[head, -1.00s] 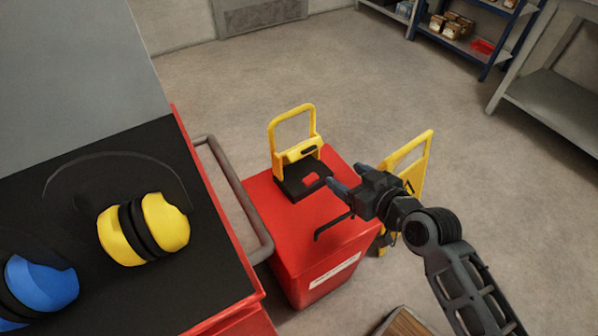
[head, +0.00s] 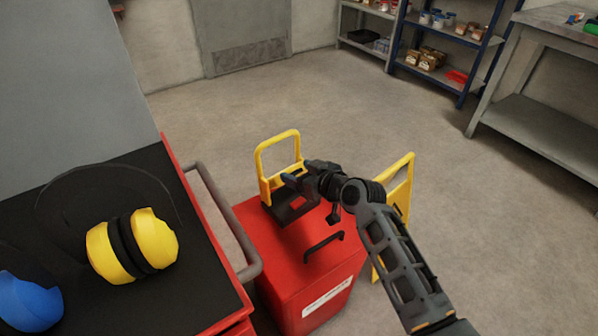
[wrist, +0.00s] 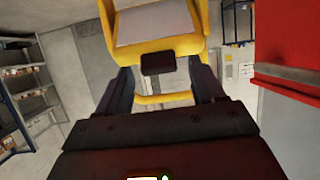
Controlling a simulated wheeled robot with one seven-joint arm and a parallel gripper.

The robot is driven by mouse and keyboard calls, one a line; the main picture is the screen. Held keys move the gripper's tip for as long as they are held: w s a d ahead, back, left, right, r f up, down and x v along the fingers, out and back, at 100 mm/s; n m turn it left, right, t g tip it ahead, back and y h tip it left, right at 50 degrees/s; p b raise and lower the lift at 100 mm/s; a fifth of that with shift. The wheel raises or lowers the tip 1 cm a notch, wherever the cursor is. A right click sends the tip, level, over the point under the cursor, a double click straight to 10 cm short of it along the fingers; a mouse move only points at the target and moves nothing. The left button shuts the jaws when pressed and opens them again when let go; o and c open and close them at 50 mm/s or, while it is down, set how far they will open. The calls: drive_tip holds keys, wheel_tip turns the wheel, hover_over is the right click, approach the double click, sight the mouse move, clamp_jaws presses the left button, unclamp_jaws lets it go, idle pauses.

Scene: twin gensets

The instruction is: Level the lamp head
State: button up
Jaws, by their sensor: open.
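The yellow work lamp (head: 266,170) stands on top of the red cabinet (head: 325,255), with an upright looped handle and a black base (head: 290,212). Its lamp head is mostly hidden behind my gripper in the head view, so its tilt is unclear there. My gripper (head: 287,178) is open at the lamp's right side, with its fingers close to the head. In the wrist view, the lamp's yellow body (wrist: 160,47) and a small black block (wrist: 158,63) show between and beyond the dark fingers (wrist: 162,78). I cannot tell whether they touch.
A black-topped bench (head: 75,205) with yellow earmuffs (head: 156,240) and blue ones (head: 28,303) is at left, edged by a grey rail (head: 225,220). A yellow folding sign (head: 402,190) stands right of the cabinet. The floor beyond is clear.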

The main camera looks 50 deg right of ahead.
drive_tip(key=shift+w+f, duration=0.1)
drive_tip(key=shift+w, duration=0.1)
clamp_jaws()
idle(0.6)
